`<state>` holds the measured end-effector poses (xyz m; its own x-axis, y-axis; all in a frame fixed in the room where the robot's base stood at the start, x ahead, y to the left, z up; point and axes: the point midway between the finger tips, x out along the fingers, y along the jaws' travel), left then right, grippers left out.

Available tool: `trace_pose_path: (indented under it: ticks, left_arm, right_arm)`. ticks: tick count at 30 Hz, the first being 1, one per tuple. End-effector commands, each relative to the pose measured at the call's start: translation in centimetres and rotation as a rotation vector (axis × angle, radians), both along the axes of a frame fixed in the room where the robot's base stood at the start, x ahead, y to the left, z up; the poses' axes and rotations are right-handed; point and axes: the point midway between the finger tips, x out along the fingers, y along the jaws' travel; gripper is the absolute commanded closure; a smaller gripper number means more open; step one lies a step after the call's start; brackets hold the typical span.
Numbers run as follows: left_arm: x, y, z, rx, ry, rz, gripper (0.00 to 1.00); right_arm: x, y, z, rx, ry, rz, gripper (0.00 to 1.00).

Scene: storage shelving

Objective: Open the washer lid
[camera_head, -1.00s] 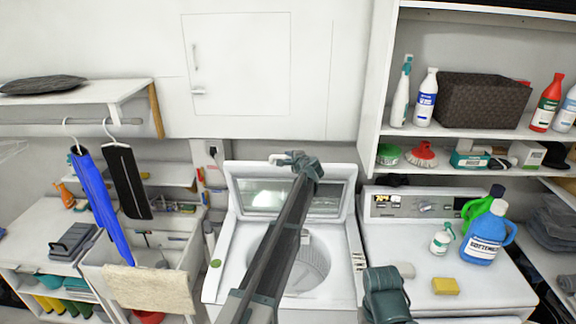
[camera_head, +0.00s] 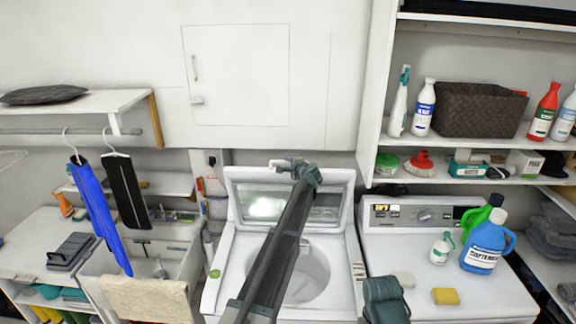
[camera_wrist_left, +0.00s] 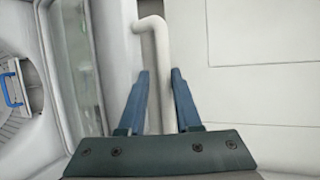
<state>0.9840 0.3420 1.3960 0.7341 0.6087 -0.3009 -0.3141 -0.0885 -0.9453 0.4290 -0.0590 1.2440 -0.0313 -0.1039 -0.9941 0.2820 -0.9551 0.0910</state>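The white top-loading washer (camera_head: 215,290) stands in the middle of the head view, with its round drum opening uncovered. Its lid (camera_head: 343,200), with a glass window, stands raised and roughly upright at the back. My left arm reaches across the washer, and my left gripper (camera_head: 285,164) is at the lid's upper edge. In the left wrist view the gripper's blue fingers (camera_wrist_left: 159,75) are apart, on either side of a bent white bar-like handle (camera_wrist_left: 151,35) beside the lid's glass. Firm contact is not clear. My right gripper is not in view; a teal part of my right arm shows low.
A dryer (camera_head: 445,295) stands at right with a blue detergent bottle (camera_head: 484,248), a green bottle, a small spray bottle and a yellow sponge (camera_head: 445,296) on it. A sink (camera_head: 120,265) is at left. A wall cabinet (camera_head: 240,75) is above the lid.

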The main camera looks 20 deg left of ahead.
Motion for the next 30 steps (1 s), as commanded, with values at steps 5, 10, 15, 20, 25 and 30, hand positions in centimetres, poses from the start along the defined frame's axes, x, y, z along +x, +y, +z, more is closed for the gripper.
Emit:
trace_pose_path:
  ticks: [5,10,15,20,25,30]
  left_arm:
    - [-0.4,-0.3,0.1,0.0,0.0,0.0,0.69]
    - [-2.5,-1.9,0.3,0.002,-0.001,-0.001,0.69]
    - [-5.4,-4.3,0.2,0.001,-0.001,-0.002,0.69]
    - [-7.8,-6.2,0.3,0.001,-0.001,-0.002,0.69]
    - [-9.4,-7.7,0.2,0.002,-0.001,-0.001,0.69]
    - [-10.1,-8.4,0.2,0.001,-0.002,-0.001,0.69]
  right_arm:
    - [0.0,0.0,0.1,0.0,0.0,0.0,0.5]
    - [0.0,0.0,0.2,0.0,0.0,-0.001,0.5]
    - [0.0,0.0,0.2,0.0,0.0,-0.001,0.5]
    - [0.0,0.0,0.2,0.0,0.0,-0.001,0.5]
    - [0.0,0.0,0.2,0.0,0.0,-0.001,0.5]
    - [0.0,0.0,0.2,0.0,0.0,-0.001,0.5]
